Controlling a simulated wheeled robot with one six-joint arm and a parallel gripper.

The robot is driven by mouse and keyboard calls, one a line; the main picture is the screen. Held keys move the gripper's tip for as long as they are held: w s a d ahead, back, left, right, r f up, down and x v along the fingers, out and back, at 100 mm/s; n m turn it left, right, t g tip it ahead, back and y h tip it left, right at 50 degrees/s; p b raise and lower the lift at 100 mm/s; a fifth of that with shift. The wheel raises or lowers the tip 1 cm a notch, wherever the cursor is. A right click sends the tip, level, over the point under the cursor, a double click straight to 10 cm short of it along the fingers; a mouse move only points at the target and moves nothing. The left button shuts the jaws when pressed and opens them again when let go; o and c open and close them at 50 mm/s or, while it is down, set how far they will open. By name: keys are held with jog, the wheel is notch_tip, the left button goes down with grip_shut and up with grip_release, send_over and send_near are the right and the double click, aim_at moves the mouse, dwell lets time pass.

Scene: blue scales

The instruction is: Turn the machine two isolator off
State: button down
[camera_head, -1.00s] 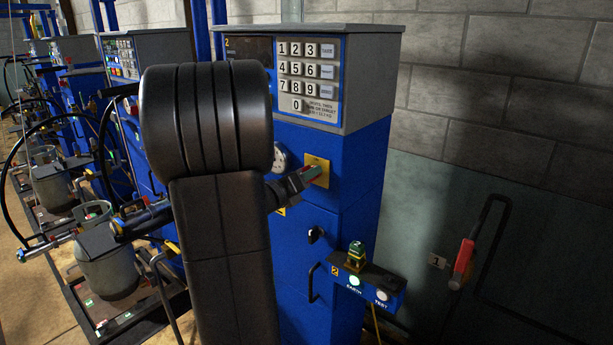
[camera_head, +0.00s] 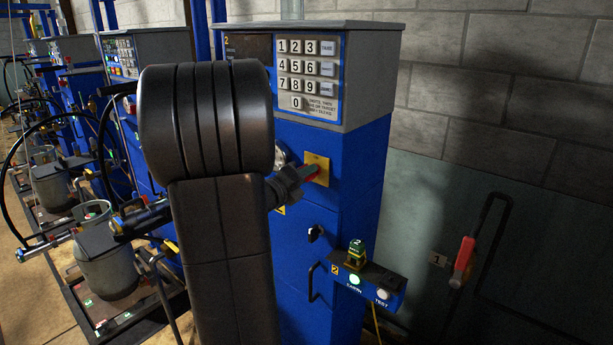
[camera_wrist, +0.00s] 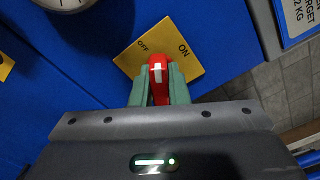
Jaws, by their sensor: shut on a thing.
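Machine two is a blue cabinet (camera_head: 358,165) with a grey top and a small yellow 2 at its upper left. Its isolator is a red handle (camera_head: 315,173) on a square yellow plate (camera_head: 322,161). In the wrist view the red handle (camera_wrist: 157,66) has a white mark, and the yellow plate (camera_wrist: 130,62) reads OFF and ON. The handle's tip lies between the two words. My gripper (camera_head: 303,178) is shut on the handle, with one green finger on each side of it in the wrist view (camera_wrist: 158,88).
A keypad (camera_head: 307,78) sits above the isolator, and a black knob (camera_head: 315,234) is below it. A box with EARTH and TEST buttons (camera_head: 368,288) juts out at lower right. A red-handled lever (camera_head: 463,262) is on the wall. More blue machines (camera_head: 150,65) stand at left.

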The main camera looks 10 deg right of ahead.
jog(key=n+p, duration=0.1)
jog(key=n, duration=0.5)
jog(key=shift+f+n, duration=0.1)
jog(key=shift+n, duration=0.2)
dwell(0.4)
jog(key=c, duration=1.4)
grip_release()
jog(key=shift+a, duration=0.15)
jog(key=b+v, duration=0.2)
jog(key=v, duration=1.1)
jog(key=shift+s+a, duration=0.2)
jog(key=shift+s, duration=0.05)
